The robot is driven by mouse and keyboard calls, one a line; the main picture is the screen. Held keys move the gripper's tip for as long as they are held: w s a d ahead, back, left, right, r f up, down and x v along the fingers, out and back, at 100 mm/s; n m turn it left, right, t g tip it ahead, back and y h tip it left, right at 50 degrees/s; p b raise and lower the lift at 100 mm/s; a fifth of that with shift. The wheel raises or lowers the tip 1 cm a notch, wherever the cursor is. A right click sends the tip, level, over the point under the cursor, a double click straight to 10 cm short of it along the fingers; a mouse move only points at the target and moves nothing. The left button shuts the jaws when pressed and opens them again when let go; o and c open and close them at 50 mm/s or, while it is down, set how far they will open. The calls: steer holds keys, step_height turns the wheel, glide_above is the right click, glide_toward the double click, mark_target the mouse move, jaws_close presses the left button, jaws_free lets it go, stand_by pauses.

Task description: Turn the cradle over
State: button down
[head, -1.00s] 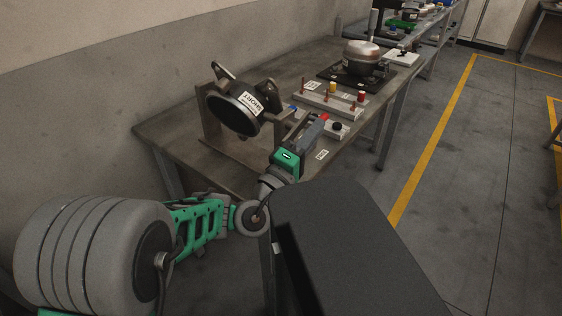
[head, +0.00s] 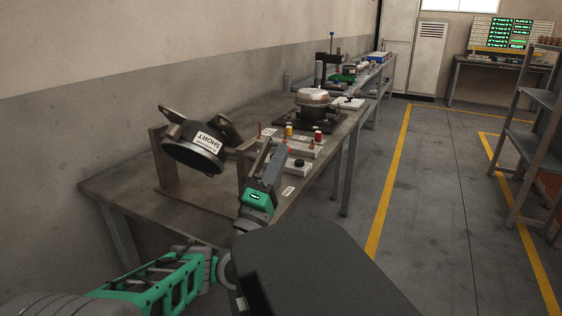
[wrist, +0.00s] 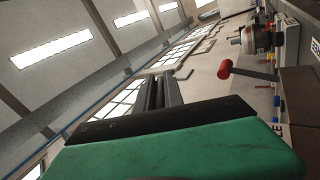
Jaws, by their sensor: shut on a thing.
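The cradle (head: 192,155) is a dark, round, drum-like frame with brackets on top, on a brown stand (head: 164,162) at the near end of the bench. It sits tilted, and its white SHORT label (head: 209,142) reads upside down. My gripper (head: 274,150) is at the cradle's right side, by the end of its shaft. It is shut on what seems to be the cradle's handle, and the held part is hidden. The fingers (wrist: 162,92) show close together in the wrist view. A red-ended lever (wrist: 226,69) lies to their right, apart from them.
The workbench (head: 125,190) runs along the wall. Beyond my gripper are a white block with coloured pegs (head: 300,147) and a metal pot-like unit (head: 313,100) on a black base. A shelf rack (head: 535,140) stands far right. The floor between is clear.

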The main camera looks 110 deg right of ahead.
steer(key=c, duration=1.6)
jaws_free()
steer(key=shift+w+r, duration=0.15)
steer(key=shift+r, duration=0.35)
steer(key=shift+o, duration=0.6)
steer(key=shift+d+f, duration=0.15)
steer(key=shift+d, duration=0.1)
steer(key=shift+a+f, duration=0.15)
steer(key=shift+f, duration=0.15)
steer(key=b+v, duration=0.4)
steer(key=v, duration=0.3)
steer(key=shift+w+a, duration=0.15)
steer(key=shift+a, duration=0.05)
steer(key=shift+c, duration=0.5)
